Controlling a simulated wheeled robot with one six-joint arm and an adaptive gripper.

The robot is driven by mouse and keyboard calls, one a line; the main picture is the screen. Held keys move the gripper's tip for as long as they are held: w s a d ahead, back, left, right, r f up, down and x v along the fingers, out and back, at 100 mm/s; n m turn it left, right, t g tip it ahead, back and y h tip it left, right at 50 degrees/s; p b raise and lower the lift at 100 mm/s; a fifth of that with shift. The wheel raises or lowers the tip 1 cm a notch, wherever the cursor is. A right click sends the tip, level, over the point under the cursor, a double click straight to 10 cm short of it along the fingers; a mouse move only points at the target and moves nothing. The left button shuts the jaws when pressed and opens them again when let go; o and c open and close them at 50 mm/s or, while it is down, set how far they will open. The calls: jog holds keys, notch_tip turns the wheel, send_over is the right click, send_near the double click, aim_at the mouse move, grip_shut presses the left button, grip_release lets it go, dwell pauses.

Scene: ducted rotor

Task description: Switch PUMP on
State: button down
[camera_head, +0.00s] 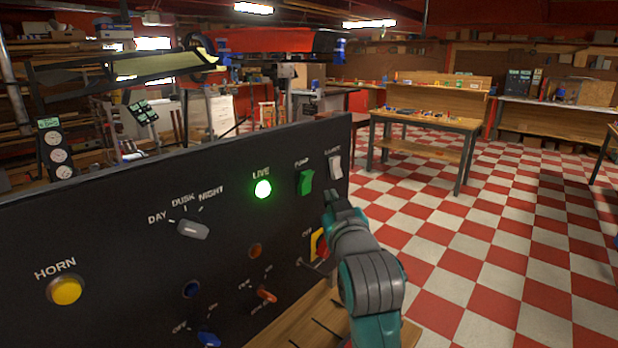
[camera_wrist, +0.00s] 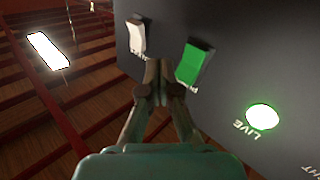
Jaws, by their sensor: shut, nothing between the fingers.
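The PUMP switch (camera_head: 305,182) is a green rocker near the upper right of the dark panel (camera_head: 120,250), with its label above it. In the wrist view the green rocker (camera_wrist: 194,64) is just right of my fingertips. Its tilt is hard to read, so I cannot tell whether it is on or off. My gripper (camera_head: 338,198) is shut and empty, in front of the panel to the lower right of the PUMP switch. In the wrist view its fingertips (camera_wrist: 158,72) lie between the green rocker and a white one. I cannot tell whether they touch the panel.
A white rocker (camera_head: 335,167) sits right of PUMP. A lit green LIVE lamp (camera_head: 263,189) is to its left. Checkered floor lies open at right.

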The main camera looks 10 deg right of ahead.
jog(key=shift+w+a+r, duration=0.35)
jog(key=shift+w+a, duration=0.1)
jog(key=shift+w, duration=0.15)
jog(key=shift+w+a+r, duration=0.35)
jog(key=shift+w+a, duration=0.05)
jog(key=shift+w, duration=0.2)
jog(key=shift+w, duration=0.1)
dwell(0.6)
jog(key=shift+w+a+r, duration=0.15)
jog(key=shift+w+a, duration=0.05)
jog(key=shift+a, duration=0.05)
jog(key=shift+w+a+r, duration=0.2)
jog(key=shift+w+a, duration=0.05)
jog(key=shift+w, duration=0.1)
dwell(0.9)
jog(key=shift+s+d, duration=0.15)
jog(key=shift+s+d+f, duration=0.35)
jog(key=shift+s, duration=0.15)
dwell(0.5)
jog(key=shift+s+d+f, duration=0.35)
jog(key=shift+s+d, duration=0.1)
jog(key=shift+s, duration=0.15)
jog(key=shift+s+d+f, duration=0.35)
jog(key=shift+s+d, duration=0.1)
jog(key=shift+s, duration=0.2)
jog(key=shift+s+d+f, duration=0.35)
jog(key=shift+s+d, duration=0.1)
jog(key=shift+s, duration=0.15)
jog(key=shift+f, duration=0.1)
